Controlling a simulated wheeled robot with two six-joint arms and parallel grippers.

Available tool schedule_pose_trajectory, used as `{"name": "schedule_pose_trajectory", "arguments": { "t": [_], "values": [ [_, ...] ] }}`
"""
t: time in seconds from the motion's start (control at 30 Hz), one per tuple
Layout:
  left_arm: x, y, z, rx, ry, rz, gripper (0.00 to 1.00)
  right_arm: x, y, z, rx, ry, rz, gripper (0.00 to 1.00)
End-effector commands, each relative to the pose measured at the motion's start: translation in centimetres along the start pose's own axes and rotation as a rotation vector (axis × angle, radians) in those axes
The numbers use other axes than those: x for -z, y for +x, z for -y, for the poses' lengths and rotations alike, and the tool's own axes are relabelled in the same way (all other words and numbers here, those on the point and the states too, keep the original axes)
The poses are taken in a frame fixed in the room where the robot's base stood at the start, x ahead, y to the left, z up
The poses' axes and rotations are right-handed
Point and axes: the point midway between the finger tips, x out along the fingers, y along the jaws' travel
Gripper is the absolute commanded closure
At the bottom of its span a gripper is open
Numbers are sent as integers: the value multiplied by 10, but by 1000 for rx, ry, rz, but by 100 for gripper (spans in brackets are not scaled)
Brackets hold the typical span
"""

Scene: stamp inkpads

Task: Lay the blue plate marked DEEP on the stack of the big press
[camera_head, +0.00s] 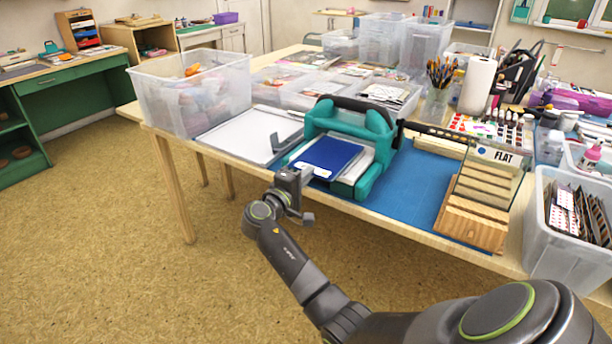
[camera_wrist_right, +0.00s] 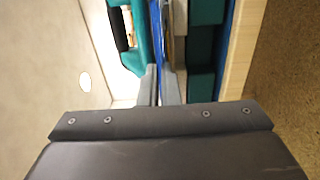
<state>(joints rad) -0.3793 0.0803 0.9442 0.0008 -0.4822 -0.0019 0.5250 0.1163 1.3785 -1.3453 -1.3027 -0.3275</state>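The blue plate (camera_head: 330,152) is in the big teal press (camera_head: 378,140), over a pale layered stack (camera_head: 356,170). I cannot tell whether it rests on the stack or hangs just above it. A small white label shows at its front edge, too small to read. My right gripper (camera_head: 304,178) is at the plate's front left corner. In the right wrist view, the gripper's fingers (camera_wrist_right: 160,90) lie close on both sides of the plate's thin blue edge (camera_wrist_right: 157,40), and they look shut on it. My left gripper is not in view.
A white board (camera_head: 247,133) lies left of the press. Clear bins (camera_head: 200,95) stand at the table's left end. The mat between press and rack is clear.

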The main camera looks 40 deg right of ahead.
Motion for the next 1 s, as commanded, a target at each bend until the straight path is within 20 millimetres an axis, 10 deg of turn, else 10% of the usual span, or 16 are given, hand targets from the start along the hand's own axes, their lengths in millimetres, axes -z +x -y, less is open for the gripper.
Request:
{"name": "schedule_pose_trajectory", "arguments": {
  "t": [0.53,0.73,1.0],
  "values": [
    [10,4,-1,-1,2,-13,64,0,0,4,0,0,0,100],
    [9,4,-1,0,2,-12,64,0,0,4,0,0,0,72],
    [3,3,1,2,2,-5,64,0,0,5,1,0,0,72]
  ]
}}
